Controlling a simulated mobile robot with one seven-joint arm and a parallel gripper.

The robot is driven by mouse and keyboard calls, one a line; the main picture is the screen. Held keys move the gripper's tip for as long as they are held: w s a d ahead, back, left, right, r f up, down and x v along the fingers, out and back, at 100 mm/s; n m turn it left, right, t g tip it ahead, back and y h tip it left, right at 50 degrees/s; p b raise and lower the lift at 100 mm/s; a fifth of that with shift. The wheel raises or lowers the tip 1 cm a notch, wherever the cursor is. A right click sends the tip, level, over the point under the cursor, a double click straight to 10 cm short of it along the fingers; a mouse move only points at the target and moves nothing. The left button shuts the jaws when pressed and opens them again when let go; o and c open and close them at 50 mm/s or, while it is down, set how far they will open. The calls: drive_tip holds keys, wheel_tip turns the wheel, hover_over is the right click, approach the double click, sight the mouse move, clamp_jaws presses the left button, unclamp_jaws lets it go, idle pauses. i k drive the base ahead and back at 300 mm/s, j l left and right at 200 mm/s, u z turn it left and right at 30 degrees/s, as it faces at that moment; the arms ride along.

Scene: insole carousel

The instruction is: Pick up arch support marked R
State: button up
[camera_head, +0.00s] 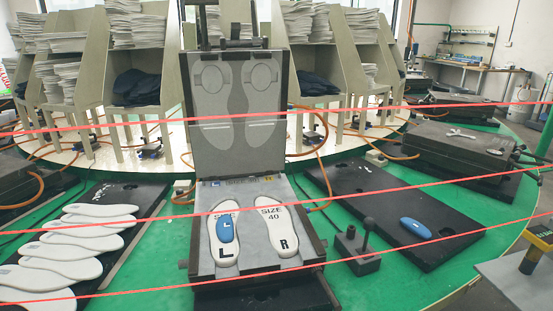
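A blue oval arch support (415,228) lies alone on the black board (365,190) to the right of the press; its small white mark is too small to read. Another blue arch support (225,229) marked L lies on the left white insole (222,252) in the open press. The right white insole (278,230), marked R and SIZE 40, has no blue piece on it. My gripper is not in view.
The open press (237,100) stands in the middle with its lid upright. Red lines (480,178) cross the view. A black lever box (357,250) stands between the press and the right board. Several white insoles (75,245) lie at left.

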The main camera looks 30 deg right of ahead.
sight(417, 228)
drive_tip(key=z, duration=1.65)
